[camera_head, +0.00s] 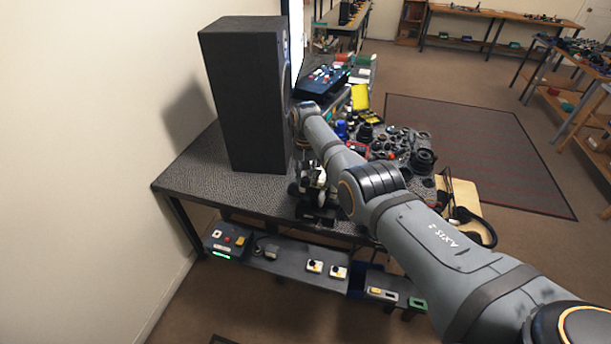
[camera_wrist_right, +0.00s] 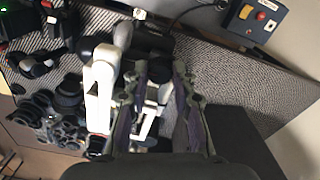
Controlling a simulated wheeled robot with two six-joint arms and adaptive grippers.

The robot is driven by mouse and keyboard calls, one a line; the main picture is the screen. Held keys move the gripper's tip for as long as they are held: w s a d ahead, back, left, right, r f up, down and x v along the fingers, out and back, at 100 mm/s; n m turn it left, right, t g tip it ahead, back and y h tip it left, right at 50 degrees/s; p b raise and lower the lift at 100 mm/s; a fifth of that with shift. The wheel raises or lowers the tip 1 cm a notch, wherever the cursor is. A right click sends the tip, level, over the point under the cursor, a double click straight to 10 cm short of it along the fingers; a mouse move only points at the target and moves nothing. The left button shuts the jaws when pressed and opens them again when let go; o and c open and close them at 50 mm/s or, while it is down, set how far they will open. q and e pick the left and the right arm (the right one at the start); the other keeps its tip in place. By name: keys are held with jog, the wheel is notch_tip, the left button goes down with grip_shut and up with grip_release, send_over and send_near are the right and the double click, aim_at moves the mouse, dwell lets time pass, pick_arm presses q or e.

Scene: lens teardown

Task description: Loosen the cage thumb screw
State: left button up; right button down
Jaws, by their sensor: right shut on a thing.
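A small black and white device, seemingly the lens cage (camera_head: 318,212), stands near the table's front edge, partly hidden by my right arm. In the right wrist view its white frame (camera_wrist_right: 101,85) stands beside and behind my fingers. My right gripper (camera_wrist_right: 160,72) reaches down at it and is shut on a small part at the cage, which I take to be the cage thumb screw. The screw itself is hidden between the fingertips. In the head view the right gripper is mostly covered by its own arm. My left gripper is not in view.
A tall black speaker-like box (camera_head: 243,95) stands close on the left of the table (camera_head: 195,172). Lenses and dark parts (camera_head: 423,160) crowd the right side. A control box (camera_head: 322,80) sits at the back. A lower shelf (camera_head: 290,262) holds small boxes.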

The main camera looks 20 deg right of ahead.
aim_at(306, 178)
jog(key=shift+w+r, duration=0.1)
jog(key=shift+r, duration=0.05)
jog(key=c, duration=1.4)
grip_release()
notch_tip(306, 178, up, 12)
jog(key=shift+f, duration=0.1)
